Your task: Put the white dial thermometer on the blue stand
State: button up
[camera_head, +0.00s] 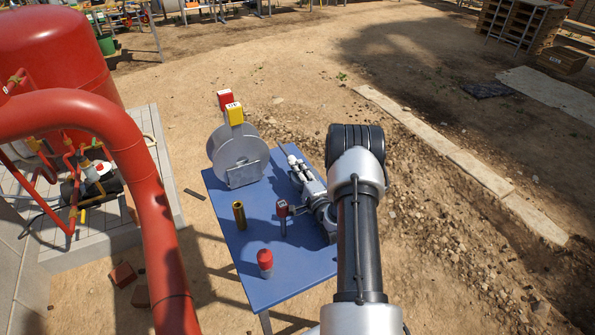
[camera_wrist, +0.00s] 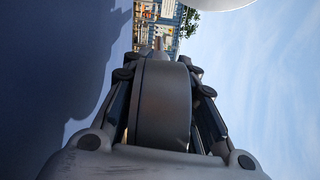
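My gripper (camera_head: 296,166) is low over the right part of the blue table (camera_head: 262,283), the only blue stand-like thing in view. In the wrist view my gripper (camera_wrist: 160,76) has its fingers on both sides of a dark, shaded round body with a thin tip beyond it. In the head view a small pale part with a thin stem, seemingly the white dial thermometer (camera_head: 291,157), shows at the fingertips. Its dial face cannot be seen. The gripper appears shut on it, above the table's far right edge.
A grey disc-shaped apparatus (camera_head: 236,152) with red and yellow blocks stands at the table's far left. A brass cylinder (camera_head: 239,215), a red-topped probe (camera_head: 282,209) and a red-capped cylinder (camera_head: 265,262) stand nearer. A thick red pipe (camera_head: 150,215) passes left of the table.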

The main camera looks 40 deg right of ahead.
jog(key=o, duration=1.1)
jog(key=shift+c, duration=0.2)
jog(key=shift+s, duration=0.1)
jog(key=shift+s, duration=0.1)
jog(key=shift+w, duration=0.2)
